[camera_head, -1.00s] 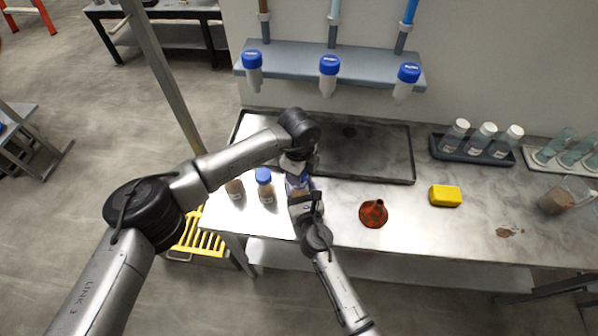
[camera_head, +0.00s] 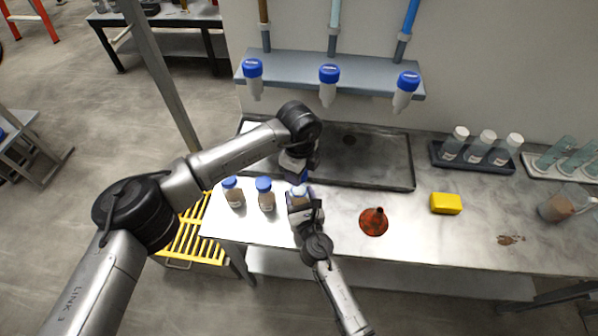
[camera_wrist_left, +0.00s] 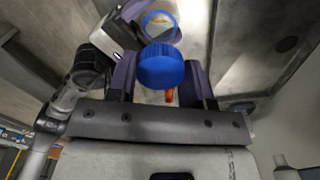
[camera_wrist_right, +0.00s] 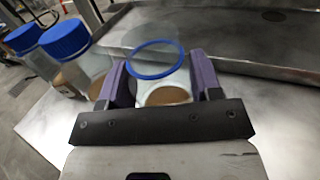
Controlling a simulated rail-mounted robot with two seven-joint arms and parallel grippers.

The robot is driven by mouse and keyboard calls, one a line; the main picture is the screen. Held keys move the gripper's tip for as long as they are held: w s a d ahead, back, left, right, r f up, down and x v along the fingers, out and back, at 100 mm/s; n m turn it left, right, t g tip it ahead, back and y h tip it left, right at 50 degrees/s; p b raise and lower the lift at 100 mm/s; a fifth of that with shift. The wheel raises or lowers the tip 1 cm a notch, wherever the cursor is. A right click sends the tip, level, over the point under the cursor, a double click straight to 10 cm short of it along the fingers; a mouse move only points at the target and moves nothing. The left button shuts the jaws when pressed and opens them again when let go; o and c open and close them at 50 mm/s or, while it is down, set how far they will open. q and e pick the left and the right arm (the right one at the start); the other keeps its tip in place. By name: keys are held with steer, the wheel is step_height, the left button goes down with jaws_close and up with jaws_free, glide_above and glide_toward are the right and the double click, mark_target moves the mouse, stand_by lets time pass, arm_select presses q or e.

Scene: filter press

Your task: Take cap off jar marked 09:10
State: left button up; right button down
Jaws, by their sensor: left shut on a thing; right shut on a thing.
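The blue cap (camera_wrist_left: 161,67) sits between the fingers of my left gripper (camera_wrist_left: 160,85), which is shut on it. The cap is off the jar and a little above it. The open jar (camera_wrist_right: 160,75) has a clear wall, a blue ring at its mouth and brown contents. My right gripper (camera_wrist_right: 162,90) is shut around the jar, which stands at the bench's front part; in the head view the right gripper (camera_head: 303,208) partly hides it. The jar's open mouth also shows in the left wrist view (camera_wrist_left: 158,22). I cannot read the jar's mark.
Two blue-capped jars (camera_head: 265,195) (camera_head: 233,193) stand left of the held jar. An orange funnel (camera_head: 374,222) and a yellow sponge (camera_head: 445,204) lie to the right. A dark tray (camera_head: 370,165) lies behind. Capped bottles hang from a shelf (camera_head: 290,62) above.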

steer(key=shift+c, duration=1.1)
jaws_free()
